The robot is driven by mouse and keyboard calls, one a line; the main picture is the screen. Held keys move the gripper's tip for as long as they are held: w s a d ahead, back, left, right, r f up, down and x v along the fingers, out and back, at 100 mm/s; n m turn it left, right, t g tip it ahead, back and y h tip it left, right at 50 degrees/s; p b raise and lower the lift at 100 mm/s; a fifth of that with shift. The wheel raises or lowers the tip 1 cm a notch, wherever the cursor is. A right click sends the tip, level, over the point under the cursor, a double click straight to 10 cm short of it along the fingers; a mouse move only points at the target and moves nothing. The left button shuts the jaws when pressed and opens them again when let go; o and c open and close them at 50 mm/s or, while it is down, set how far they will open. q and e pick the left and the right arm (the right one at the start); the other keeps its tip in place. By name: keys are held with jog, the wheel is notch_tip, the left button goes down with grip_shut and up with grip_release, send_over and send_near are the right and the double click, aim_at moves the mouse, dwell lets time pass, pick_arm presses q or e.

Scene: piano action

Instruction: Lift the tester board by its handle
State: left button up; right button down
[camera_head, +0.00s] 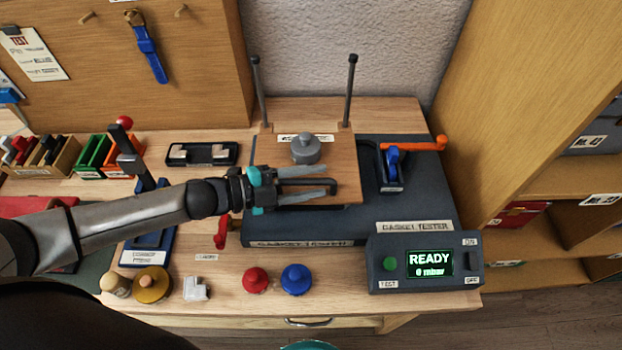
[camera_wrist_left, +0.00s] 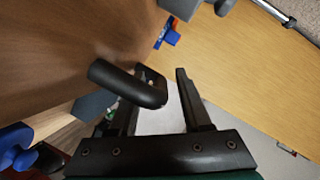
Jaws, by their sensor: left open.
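The tester board (camera_head: 340,165) is a wooden panel over the dark gasket tester (camera_head: 420,190), with a grey round knob (camera_head: 306,149) on it and two upright rods behind. A black bar handle (camera_head: 325,182) is at its front. My left gripper (camera_head: 303,189) is open at this handle. In the left wrist view the handle (camera_wrist_left: 128,83) crosses near the left finger, its rounded end reaching into the gap between the fingers (camera_wrist_left: 168,92). I cannot tell whether they touch. The board (camera_wrist_left: 60,45) fills the upper left there. My right gripper is not in view.
A display box (camera_head: 425,263) reading READY, 0 mbar stands at the front right. An orange lever (camera_head: 412,144) and a blue clamp (camera_head: 393,165) sit right of the board. Red (camera_head: 256,281) and blue (camera_head: 296,280) knobs stand in front. A shelf unit (camera_head: 540,130) bounds the right.

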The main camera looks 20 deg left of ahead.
pick_arm(q)
jog(key=shift+c, duration=0.4)
grip_shut()
dwell(0.9)
